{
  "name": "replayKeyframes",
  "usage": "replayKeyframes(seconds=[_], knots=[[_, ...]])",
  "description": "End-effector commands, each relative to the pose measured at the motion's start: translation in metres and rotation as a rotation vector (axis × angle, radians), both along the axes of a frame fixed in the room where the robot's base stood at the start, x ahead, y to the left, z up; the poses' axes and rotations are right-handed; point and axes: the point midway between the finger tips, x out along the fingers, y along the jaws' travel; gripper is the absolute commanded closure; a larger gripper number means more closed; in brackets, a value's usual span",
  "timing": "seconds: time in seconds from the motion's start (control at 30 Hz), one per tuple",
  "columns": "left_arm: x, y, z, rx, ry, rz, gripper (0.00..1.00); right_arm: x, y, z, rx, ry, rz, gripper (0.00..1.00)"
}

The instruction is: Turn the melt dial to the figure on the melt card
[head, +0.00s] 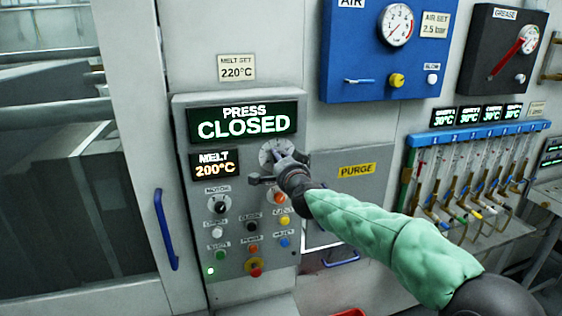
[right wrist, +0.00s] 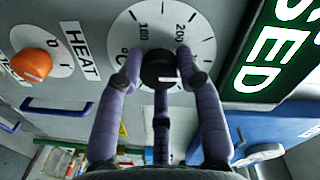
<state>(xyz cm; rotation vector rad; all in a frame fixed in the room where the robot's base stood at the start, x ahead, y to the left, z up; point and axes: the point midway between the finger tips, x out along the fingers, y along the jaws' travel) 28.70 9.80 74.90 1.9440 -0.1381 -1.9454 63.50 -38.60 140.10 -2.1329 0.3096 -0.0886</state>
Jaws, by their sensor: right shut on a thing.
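The melt card (head: 236,67) above the press panel reads MELT SET 220°C. The melt display (head: 214,163) reads 200°C. The melt dial (head: 269,152) is a white scale at the panel's upper right, partly hidden by my right gripper (head: 279,168). In the right wrist view the white dial (right wrist: 205,28) shows the figures 180 and 200. My right gripper (right wrist: 158,62) is shut on the dial's black knob (right wrist: 159,72), with its fingers around it. A short white mark shows on the knob; which figure it points to is unclear. My left gripper is out of view.
A lit sign (head: 243,122) reads PRESS CLOSED, just above the dial. The orange heat knob (right wrist: 31,65) is close beside the dial. Several buttons and a motor knob (head: 218,205) sit lower on the panel. A blue air box (head: 350,60) hangs at upper right.

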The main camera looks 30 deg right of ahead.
Motion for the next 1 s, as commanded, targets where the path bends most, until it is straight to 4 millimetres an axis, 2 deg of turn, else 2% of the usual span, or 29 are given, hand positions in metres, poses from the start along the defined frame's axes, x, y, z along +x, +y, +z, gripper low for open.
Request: replayKeyframes(seconds=[0.03, 0.07, 0.13, 0.57, 0.77, 1.0], knots=[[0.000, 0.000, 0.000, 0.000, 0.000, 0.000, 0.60, 0.002, 0.005, -0.011, 0.004, 0.020, 0.012, 0.96], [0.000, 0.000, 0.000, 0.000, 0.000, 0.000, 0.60, 0.002, 0.005, -0.011, 0.004, 0.020, 0.012, 0.61], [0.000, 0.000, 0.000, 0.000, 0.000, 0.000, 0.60, 0.002, 0.005, -0.011, 0.003, 0.019, 0.011, 0.41], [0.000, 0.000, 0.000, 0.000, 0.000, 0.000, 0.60, -0.003, 0.002, -0.002, 0.001, 0.005, 0.004, 0.40], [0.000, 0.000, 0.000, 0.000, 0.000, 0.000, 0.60, -0.026, 0.008, 0.000, 0.000, 0.004, 0.004, 0.40], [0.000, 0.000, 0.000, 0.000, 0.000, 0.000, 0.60, -0.069, 0.020, 0.002, 0.001, 0.005, 0.005, 0.40]])
